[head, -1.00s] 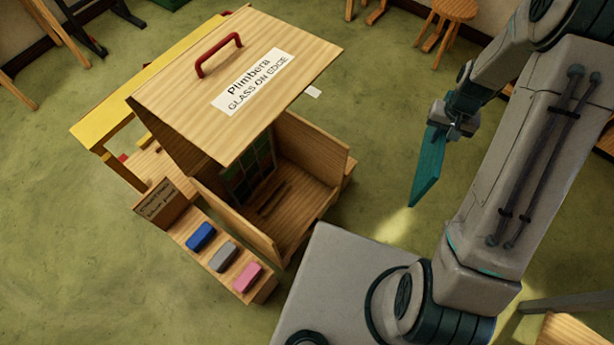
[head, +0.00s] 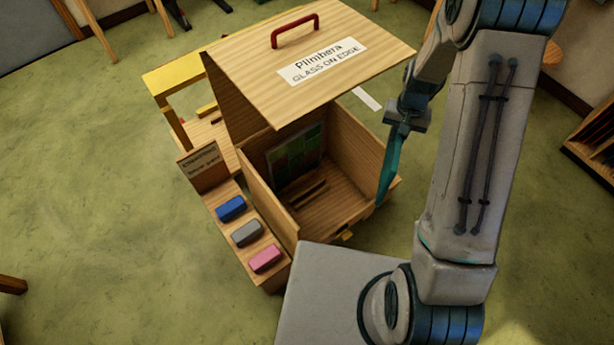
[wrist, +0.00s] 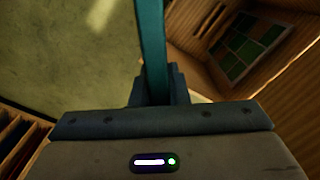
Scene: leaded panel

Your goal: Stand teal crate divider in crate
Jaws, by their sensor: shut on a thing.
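The teal crate divider (head: 388,172) hangs edge-on below my gripper (head: 402,122), just right of the wooden crate (head: 262,192). My gripper is shut on it; in the wrist view the divider (wrist: 151,45) runs up from between the fingers (wrist: 152,92). The crate's lid is raised. A leaded panel of green and dark panes (head: 298,152) leans inside against the back, and also shows in the wrist view (wrist: 248,45). Slotted strips (head: 306,194) lie on the crate floor. The divider's lower end is beside the crate's right wall; I cannot tell whether they touch.
The raised lid (head: 250,70) with a red handle overhangs the crate's back. A side shelf with blue (head: 231,208), grey (head: 248,233) and pink (head: 265,258) blocks stands left. A yellow-topped table (head: 185,72) is behind. Green floor is open at far left.

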